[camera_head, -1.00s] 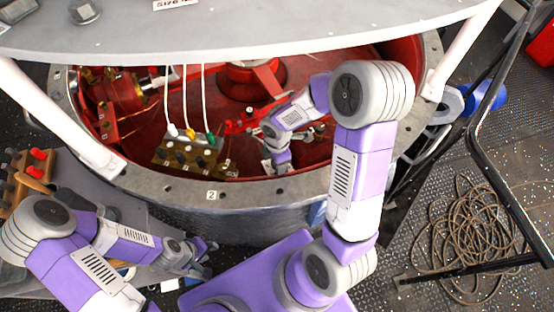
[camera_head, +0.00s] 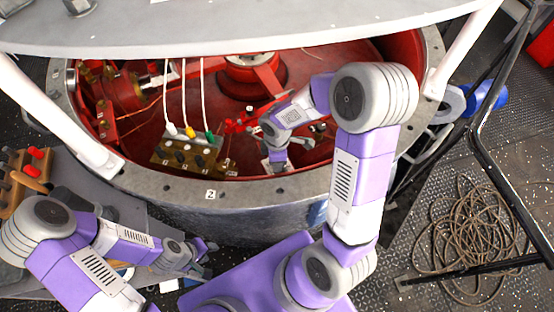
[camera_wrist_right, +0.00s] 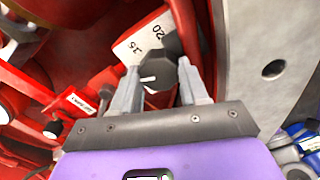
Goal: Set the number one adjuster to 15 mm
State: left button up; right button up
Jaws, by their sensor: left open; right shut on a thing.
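In the right wrist view, a dark faceted adjuster knob (camera_wrist_right: 164,68) sits between the fingers of my right gripper (camera_wrist_right: 164,90), which is shut on it. A short white mark shows on the knob's lower left side. In the head view my right gripper (camera_head: 278,166) reaches into the red well and hides the knob. My left gripper (camera_head: 208,258) is open and empty, outside the well's rim.
A brass block with coloured plugs (camera_head: 186,152) stands left of my right gripper. The grey rim (camera_head: 240,192), marked 2, surrounds the red well. A grey plate (camera_head: 250,32) overhangs the back. White posts stand at both sides. Coiled rope (camera_head: 470,235) lies on the floor right.

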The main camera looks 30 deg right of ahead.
jog(key=m+b, duration=0.1)
jog(key=m, duration=0.2)
jog(key=shift+w+m, duration=0.1)
jog(key=shift+m, duration=0.3)
jog(key=shift+m+b, duration=0.4)
jog(key=shift+m, duration=1.6)
jog(key=shift+d+m, duration=0.1)
jog(key=shift+m, duration=0.2)
jog(key=o, duration=1.1)
jog(key=shift+c, duration=0.2)
jog(key=shift+r, duration=0.15)
notch_tip(320, 180, up, 7)
jog(key=shift+r+p, duration=0.2)
jog(key=shift+p, duration=1.05)
